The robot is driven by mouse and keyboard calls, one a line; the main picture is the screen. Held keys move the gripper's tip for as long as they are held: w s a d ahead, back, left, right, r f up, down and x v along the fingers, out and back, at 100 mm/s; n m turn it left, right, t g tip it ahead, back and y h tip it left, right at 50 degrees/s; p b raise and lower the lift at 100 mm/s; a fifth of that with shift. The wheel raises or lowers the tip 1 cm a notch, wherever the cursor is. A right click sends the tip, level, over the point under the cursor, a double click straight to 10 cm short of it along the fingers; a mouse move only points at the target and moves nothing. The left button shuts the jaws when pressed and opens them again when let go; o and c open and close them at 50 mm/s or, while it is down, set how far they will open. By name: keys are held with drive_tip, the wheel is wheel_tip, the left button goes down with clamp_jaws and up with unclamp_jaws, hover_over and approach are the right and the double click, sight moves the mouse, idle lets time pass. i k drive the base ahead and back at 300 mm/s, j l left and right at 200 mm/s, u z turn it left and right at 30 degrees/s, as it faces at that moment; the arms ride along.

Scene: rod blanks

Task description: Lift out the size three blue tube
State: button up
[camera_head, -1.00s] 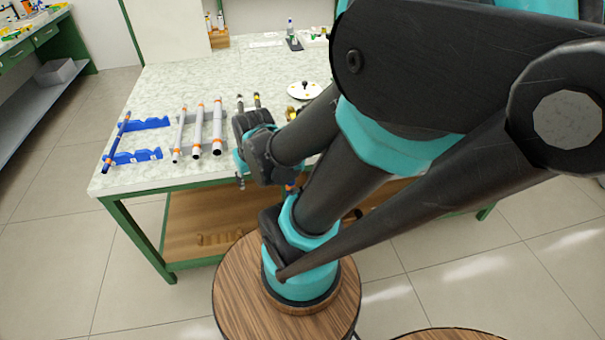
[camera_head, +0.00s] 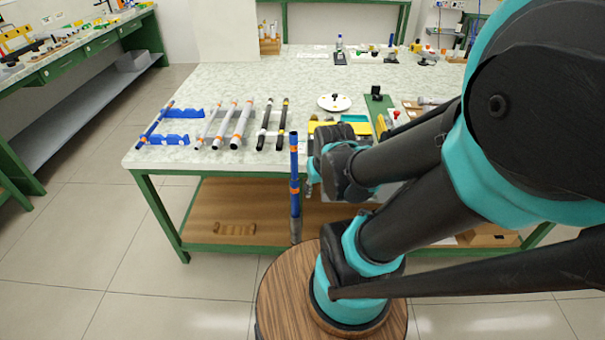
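A blue tube with orange bands (camera_head: 294,163) stands upright in front of the table edge. Its lower end meets a grey cylindrical part (camera_head: 295,217), and I cannot tell what bears it. My gripper (camera_head: 312,178) is just right of this tube, partly hidden behind my arm. A narrow gap seems to show between them, and I cannot tell whether the fingers are open or shut. Another blue tube with orange bands (camera_head: 156,122) lies across the left end of the blue rack (camera_head: 174,139) on the table. The other places of that rack look empty. No size marks are readable.
Right of the blue rack lie several grey tubes with orange bands (camera_head: 240,124), then two black tubes (camera_head: 281,125) on a light rack. My arm covers the table's right front.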

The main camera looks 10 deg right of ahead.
sight(293, 135)
drive_tip(key=l+u, duration=0.35)
drive_tip(key=l, duration=0.2)
drive_tip(key=l+u, duration=0.3)
drive_tip(key=l, duration=0.25)
drive_tip(key=l+u, duration=0.35)
drive_tip(key=l, duration=0.15)
drive_tip(key=k+j+z, duration=0.1)
drive_tip(key=z, duration=0.35)
drive_tip(key=k+z, duration=0.3)
drive_tip(key=z, duration=0.15)
drive_tip(key=k+l+z, duration=0.15)
drive_tip(key=k, duration=0.4)
drive_tip(key=k+l+z, duration=0.1)
drive_tip(key=k, duration=0.4)
drive_tip(key=k+l+z, duration=0.15)
drive_tip(key=k+l, duration=0.15)
drive_tip(key=k, duration=0.2)
drive_tip(key=i+j, duration=0.3)
drive_tip(key=i, duration=0.25)
drive_tip(key=l+z, duration=0.05)
